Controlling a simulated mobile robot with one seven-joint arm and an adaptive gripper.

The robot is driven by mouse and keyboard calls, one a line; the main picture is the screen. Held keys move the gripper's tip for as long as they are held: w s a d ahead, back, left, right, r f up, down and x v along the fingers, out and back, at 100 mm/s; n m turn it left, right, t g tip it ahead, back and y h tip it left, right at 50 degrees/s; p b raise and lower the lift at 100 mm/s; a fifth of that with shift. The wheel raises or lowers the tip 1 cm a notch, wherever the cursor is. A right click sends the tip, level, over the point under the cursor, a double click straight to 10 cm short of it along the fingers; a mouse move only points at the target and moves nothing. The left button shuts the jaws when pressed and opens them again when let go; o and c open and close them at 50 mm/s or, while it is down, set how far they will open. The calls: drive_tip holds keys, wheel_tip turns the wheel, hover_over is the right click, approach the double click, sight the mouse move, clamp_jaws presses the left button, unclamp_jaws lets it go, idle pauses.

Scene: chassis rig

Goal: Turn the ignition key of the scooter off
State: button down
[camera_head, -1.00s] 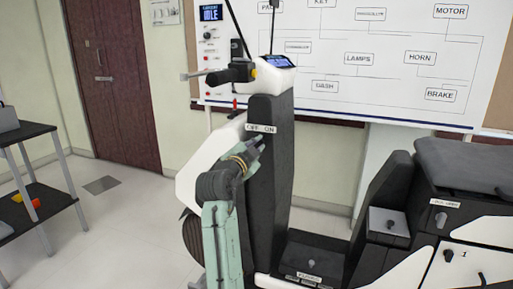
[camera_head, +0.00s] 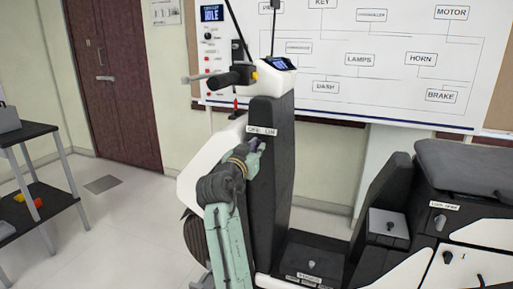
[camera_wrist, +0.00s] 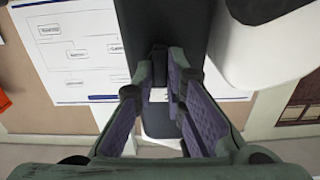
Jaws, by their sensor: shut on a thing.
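The scooter (camera_head: 272,190) stands upright with its dark column facing me. A white OFF/ON label (camera_head: 262,131) is high on the column. My gripper (camera_head: 256,145) is at the column just below this label. In the wrist view my gripper's purple-padded fingers (camera_wrist: 165,80) reach to the dark column (camera_wrist: 122,25), with their tips close together. My gripper is shut on the ignition key, which the fingers hide, so its angle cannot be told. The scooter's small display (camera_head: 282,63) is at the top of the column.
A handlebar grip (camera_head: 230,75) juts out left above my gripper. A diagram board (camera_head: 400,60) is on the wall behind. The seat (camera_head: 465,165) is at right. A dark shelf (camera_head: 30,132) stands at far left, with free floor between it and the scooter.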

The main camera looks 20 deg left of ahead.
drive_tip(key=shift+n, duration=0.3)
drive_tip(key=c, duration=1.6)
unclamp_jaws()
drive_tip(key=shift+c, duration=0.2)
drive_tip(key=s, duration=1.2)
drive_tip(key=shift+a, duration=0.2)
